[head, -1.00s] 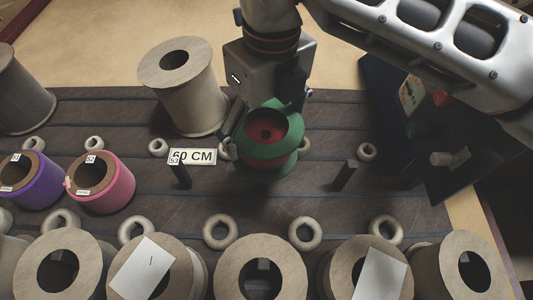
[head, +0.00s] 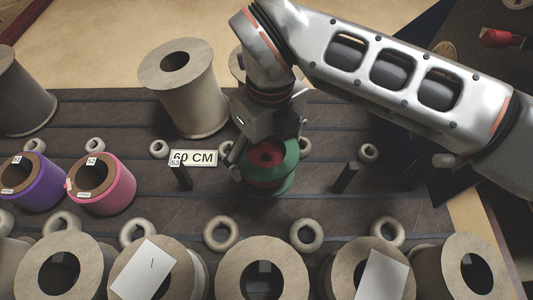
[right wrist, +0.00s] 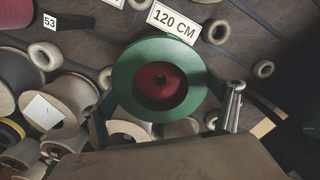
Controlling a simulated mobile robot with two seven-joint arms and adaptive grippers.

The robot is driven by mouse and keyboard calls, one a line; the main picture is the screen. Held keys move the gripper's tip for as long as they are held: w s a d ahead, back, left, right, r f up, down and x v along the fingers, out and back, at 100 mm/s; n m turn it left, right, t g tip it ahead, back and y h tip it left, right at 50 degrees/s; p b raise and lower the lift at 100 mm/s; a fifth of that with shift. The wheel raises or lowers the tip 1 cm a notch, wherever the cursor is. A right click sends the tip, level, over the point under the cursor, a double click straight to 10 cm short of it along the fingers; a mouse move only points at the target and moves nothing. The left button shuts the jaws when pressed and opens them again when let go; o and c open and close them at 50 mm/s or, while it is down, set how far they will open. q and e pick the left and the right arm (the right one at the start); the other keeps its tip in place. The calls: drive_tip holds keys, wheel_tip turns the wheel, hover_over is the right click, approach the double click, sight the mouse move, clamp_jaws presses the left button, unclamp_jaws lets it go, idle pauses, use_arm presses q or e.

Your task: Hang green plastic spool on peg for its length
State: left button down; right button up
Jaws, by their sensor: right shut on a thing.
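The green spool (head: 285,178) has a red core with a dark centre hole. My right gripper (head: 266,150) is shut on it, with fingers at either side, in the middle of the rack. In the right wrist view the green spool (right wrist: 130,80) sits between the fingers of the gripper (right wrist: 166,108). A dark bare peg (head: 182,177) tagged 53 stands left of the spool, beside the 60 CM sign (head: 204,158). Another dark bare peg (head: 346,177) stands to the right. The right wrist view shows a 120 CM sign (right wrist: 174,22). My left gripper is not in view.
A purple spool (head: 46,184) and a pink spool (head: 121,186) hang at the left. A large tan roll (head: 190,100) stands behind. Several pale rings and large tan rolls (head: 262,250) line the front. A red object (head: 500,38) lies at the far right.

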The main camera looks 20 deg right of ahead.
drive_tip(key=shift+p+x, duration=0.65)
drive_tip(key=shift+x, duration=3.6)
drive_tip(key=shift+f+b, duration=0.85)
drive_tip(key=shift+b, duration=0.05)
drive_tip(key=shift+s, duration=0.1)
drive_tip(key=o, duration=1)
drive_tip(key=v, duration=1.2)
